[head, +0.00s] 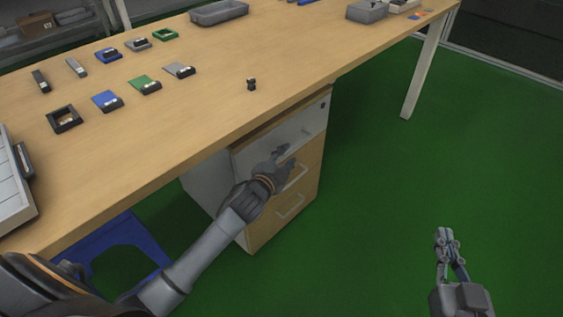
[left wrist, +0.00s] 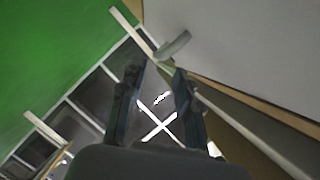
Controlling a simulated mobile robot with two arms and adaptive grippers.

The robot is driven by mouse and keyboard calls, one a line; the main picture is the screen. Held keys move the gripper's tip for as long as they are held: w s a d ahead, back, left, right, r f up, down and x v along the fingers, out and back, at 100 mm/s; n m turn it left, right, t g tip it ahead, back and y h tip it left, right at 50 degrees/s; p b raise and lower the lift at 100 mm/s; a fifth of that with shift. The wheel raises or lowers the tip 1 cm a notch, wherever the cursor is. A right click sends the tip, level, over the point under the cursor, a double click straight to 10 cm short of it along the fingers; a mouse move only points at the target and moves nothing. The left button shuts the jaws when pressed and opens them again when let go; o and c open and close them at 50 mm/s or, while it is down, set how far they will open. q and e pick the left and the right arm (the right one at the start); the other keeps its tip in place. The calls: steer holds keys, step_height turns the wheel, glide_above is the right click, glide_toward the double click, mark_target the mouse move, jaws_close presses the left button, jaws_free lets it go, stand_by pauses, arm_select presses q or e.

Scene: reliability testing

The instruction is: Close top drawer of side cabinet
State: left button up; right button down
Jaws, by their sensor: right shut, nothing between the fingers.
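The side cabinet (head: 285,212) stands under the table, with a pale top drawer (head: 312,119) above wood-coloured drawers. My left gripper (head: 286,156) is in front of the cabinet, around the lower edge of the top drawer's front, and hides part of it. In the left wrist view its two fingers (left wrist: 157,85) are apart with nothing between them. A pale grey front (left wrist: 240,45) and a curved handle (left wrist: 175,45) show close to the right fingertip; contact is unclear. How far the top drawer sticks out is hard to tell. My right gripper (head: 446,240) is shut and empty, over the floor.
The wooden table (head: 210,110) holds several small blue, green, grey and black parts, a grey tray (head: 218,12) and a small black piece (head: 251,84). A blue stool (head: 120,245) is under the table, left of the cabinet. The green floor (head: 400,190) to the right is clear.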

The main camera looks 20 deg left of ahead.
arm_select(q)
steer(key=shift+v, duration=1.65)
